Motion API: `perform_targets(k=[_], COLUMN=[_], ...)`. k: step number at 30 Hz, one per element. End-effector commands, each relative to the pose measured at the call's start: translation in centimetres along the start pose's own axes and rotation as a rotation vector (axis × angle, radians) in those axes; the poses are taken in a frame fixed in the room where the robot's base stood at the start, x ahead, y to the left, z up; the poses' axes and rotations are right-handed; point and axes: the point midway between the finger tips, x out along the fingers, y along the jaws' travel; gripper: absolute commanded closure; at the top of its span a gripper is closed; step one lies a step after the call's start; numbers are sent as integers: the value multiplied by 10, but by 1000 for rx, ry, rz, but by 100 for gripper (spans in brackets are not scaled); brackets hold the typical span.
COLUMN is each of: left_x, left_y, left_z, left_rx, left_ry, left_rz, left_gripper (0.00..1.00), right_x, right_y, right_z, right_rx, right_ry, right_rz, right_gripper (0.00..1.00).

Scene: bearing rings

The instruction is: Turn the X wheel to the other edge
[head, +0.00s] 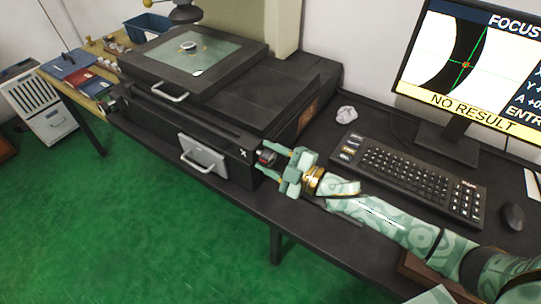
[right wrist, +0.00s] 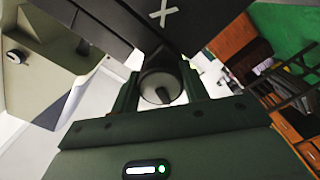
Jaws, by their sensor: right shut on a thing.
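The X wheel (head: 267,157) is a dark round knob on the right end of the measuring machine's front, beside a white X mark. My right gripper (head: 272,162) is at it, with its fingers on either side and shut on it. In the right wrist view the wheel (right wrist: 160,87) shows as a round face with a small dark peg, between the two fingers (right wrist: 161,92). The machine's stage (head: 225,72) carries a glass plate with a ring (head: 188,46) on it. The monitor (head: 480,62) reads "NO RESULT". My left gripper is not in view.
A keyboard (head: 410,178) and a mouse (head: 512,217) lie on the dark bench right of the machine, near my right arm. A crumpled paper ball (head: 346,114) lies behind. A blue bin (head: 148,27) stands at the back left. The green floor (head: 130,220) in front is clear.

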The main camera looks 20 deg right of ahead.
Motion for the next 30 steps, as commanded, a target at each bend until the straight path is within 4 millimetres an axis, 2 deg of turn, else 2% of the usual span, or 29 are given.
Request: perform_targets(k=[7, 15, 30], left_x=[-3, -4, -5], left_y=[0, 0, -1], left_z=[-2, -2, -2], left_rx=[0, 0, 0], left_ry=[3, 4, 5], left_rz=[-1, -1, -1], left_gripper=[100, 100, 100], right_x=[0, 0, 0], right_y=[-1, -1, -1], right_z=[0, 0, 0], right_rx=[-195, -335, -399], right_ry=[-1, 0, -1], right_rz=[-2, -2, -3], right_gripper=[78, 78, 78])
